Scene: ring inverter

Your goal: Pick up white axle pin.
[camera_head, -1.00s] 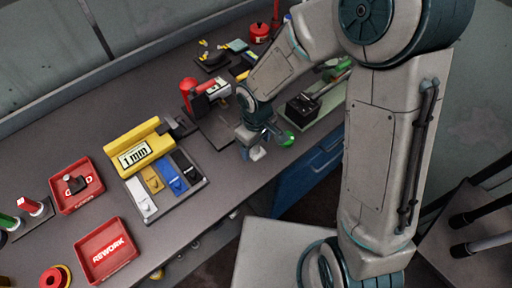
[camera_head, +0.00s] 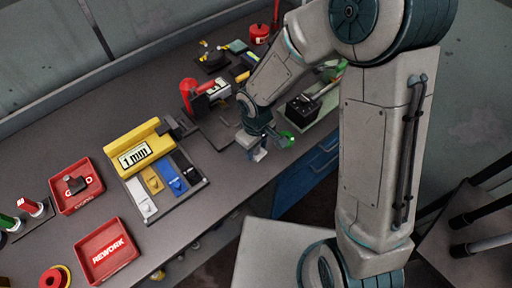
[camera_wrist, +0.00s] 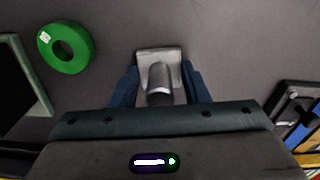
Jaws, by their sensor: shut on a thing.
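My gripper (camera_head: 260,150) is at the bench's front edge area in the head view, pointing down. In the wrist view its two dark blue fingers (camera_wrist: 160,88) stand on either side of a pale pin (camera_wrist: 158,62), which has a squarish light base and a rounded grey post towards the camera. I take this pale piece to be the white axle pin; the gripper is shut on it. In the head view the pin is mostly hidden by the gripper. Whether its base touches the bench is not clear.
A green ring (camera_wrist: 65,48) lies left of the pin in the wrist view. In the head view, a grey tray (camera_head: 188,205) with white, yellow, blue and black pieces stands left of the gripper, beside a yellow "1 mm" block (camera_head: 136,155). Red GOOD and REWORK trays (camera_head: 107,252) are farther left.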

